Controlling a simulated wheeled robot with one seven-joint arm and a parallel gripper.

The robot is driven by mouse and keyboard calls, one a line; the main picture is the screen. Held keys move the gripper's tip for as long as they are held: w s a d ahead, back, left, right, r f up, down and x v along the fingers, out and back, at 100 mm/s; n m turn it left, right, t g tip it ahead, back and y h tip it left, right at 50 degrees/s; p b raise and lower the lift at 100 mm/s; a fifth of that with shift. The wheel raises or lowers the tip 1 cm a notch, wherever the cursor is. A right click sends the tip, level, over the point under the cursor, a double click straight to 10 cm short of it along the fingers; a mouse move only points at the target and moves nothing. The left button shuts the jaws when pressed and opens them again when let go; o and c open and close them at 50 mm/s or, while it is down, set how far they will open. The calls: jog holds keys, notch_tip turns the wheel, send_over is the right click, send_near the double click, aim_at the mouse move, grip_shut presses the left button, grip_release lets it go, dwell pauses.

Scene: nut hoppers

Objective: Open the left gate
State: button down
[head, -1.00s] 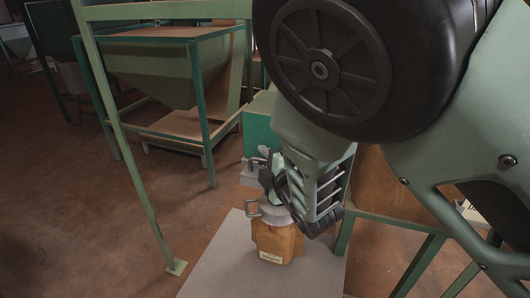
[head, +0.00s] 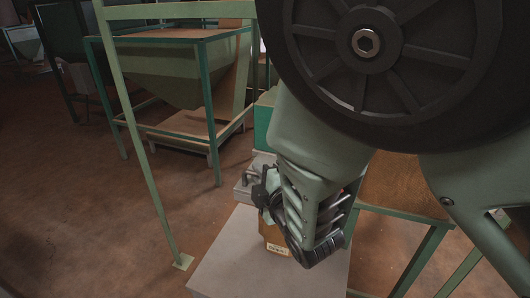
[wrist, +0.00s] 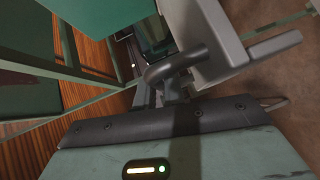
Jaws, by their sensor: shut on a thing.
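A grey metal gate plate (head: 243,190) juts out under the green hopper spout (head: 262,128), left of my gripper. In the wrist view, the grey gate plate (wrist: 213,45) is close up, and a dark bent handle (wrist: 182,63) rises off it. My gripper (head: 268,190) is shut on the handle; its body (wrist: 180,155) fills the bottom of the wrist view. The finger contact is mostly hidden. I cannot tell how far the gate is open.
A brown labelled container (head: 274,236) stands on a grey slab (head: 235,262) below my gripper, largely covered by it. A green frame post (head: 150,170) stands at left. Another hopper (head: 160,70) is behind.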

jog(key=shift+s, duration=0.1)
jog(key=c, duration=1.5)
grip_release()
jog(key=shift+p+v, duration=7.55)
jog(key=shift+v, duration=1.15)
